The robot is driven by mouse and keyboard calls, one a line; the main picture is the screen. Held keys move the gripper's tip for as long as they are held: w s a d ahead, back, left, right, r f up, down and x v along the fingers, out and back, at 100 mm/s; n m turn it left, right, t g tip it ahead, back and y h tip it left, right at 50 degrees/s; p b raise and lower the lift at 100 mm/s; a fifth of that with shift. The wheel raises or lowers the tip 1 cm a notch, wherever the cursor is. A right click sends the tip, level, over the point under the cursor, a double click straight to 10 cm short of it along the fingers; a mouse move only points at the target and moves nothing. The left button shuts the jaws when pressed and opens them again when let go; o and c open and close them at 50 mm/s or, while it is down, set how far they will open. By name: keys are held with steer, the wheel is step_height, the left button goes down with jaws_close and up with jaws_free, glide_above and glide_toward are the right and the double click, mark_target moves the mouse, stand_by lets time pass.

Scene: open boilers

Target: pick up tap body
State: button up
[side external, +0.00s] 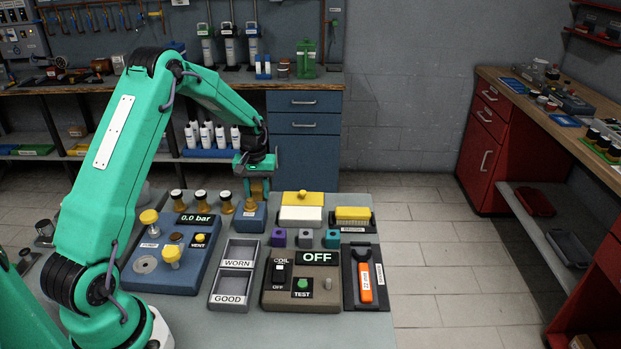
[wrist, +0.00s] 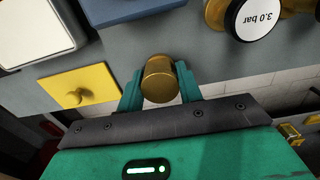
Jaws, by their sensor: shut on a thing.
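The tap body (wrist: 158,82) is a short brass cylinder, seen end-on between the two teal fingers of my gripper (wrist: 158,74) in the wrist view. My gripper is shut on it, one finger on each side. In the side external view my gripper (side external: 257,186) points down over a small blue block (side external: 250,219) at the back of the bench, with brass showing between and below the fingers. The blue block also shows at the top of the wrist view (wrist: 118,10). I cannot tell whether the tap body touches the block.
In front are the WORN/GOOD tray (side external: 219,278) and the test unit (side external: 300,288).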

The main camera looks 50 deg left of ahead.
mark_target(257, 186)
steer(key=shift+r, duration=0.1)
steer(key=shift+r, duration=0.85)
step_height(257, 186, up, 2)
steer(key=shift+r, duration=0.25)
steer(key=s+d+r, duration=0.1)
steer(key=d+r, duration=0.5)
steer(key=d, duration=0.5)
steer(key=shift+d+r, duration=0.3)
steer(key=shift+r, duration=0.05)
steer(key=shift+s, duration=0.1)
steer(key=s+a+r, duration=0.4)
steer(key=s+r, duration=0.1)
steer(key=shift+s+a, duration=0.35)
steer(key=shift+a, duration=0.05)
steer(key=shift+f, duration=0.25)
steer(key=shift+f, duration=2.3)
